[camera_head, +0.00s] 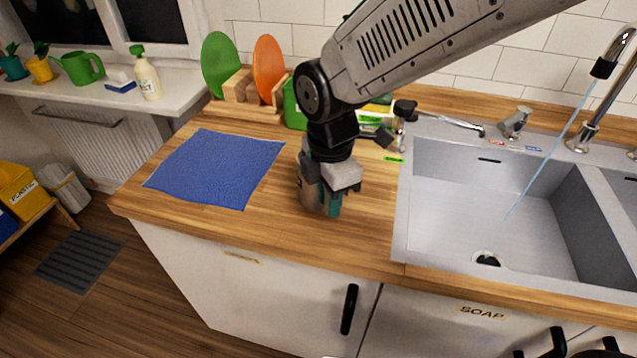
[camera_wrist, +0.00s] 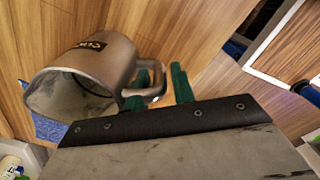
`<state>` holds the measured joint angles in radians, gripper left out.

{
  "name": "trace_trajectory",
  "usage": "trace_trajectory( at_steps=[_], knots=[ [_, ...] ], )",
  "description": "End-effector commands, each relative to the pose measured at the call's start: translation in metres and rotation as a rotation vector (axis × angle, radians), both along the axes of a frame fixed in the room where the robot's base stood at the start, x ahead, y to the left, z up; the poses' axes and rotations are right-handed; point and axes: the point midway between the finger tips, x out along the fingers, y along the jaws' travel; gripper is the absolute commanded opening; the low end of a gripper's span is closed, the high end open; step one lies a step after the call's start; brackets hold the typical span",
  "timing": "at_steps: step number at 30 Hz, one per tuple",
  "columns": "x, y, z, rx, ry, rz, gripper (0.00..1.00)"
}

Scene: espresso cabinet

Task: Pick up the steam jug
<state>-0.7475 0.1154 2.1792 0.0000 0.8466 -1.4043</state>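The steam jug (camera_wrist: 85,75) is a grey metal jug with a dark label, seen at the left of the wrist view. Its handle (camera_wrist: 157,90) points toward my gripper (camera_wrist: 163,82). My gripper has green fingers, which stand apart with the end of the handle between them. I cannot tell whether a finger touches the handle. In the head view the jug (camera_head: 308,188) stands on the wooden counter, mostly hidden behind my gripper (camera_head: 331,207).
A blue cloth (camera_head: 215,168) lies flat on the counter to the left. A sink (camera_head: 490,220) with running water is to the right. A rack with a green plate (camera_head: 219,62) and an orange plate (camera_head: 268,66) stands behind. The counter's front edge is close.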

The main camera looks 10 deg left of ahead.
Motion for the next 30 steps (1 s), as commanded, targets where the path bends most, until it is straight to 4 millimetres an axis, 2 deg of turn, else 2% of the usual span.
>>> trace_trajectory(
  at_steps=[3,6,20,30],
  knots=[
    [0.0,0.0,0.0,0.0,0.0,0.0,0.25],
    [0.0,0.0,0.0,0.0,0.0,0.0,0.0],
    [0.0,0.0,0.003,0.001,-0.001,0.0,0.0],
    [0.0,0.0,0.021,0.001,-0.001,0.0,0.0]
  ],
)
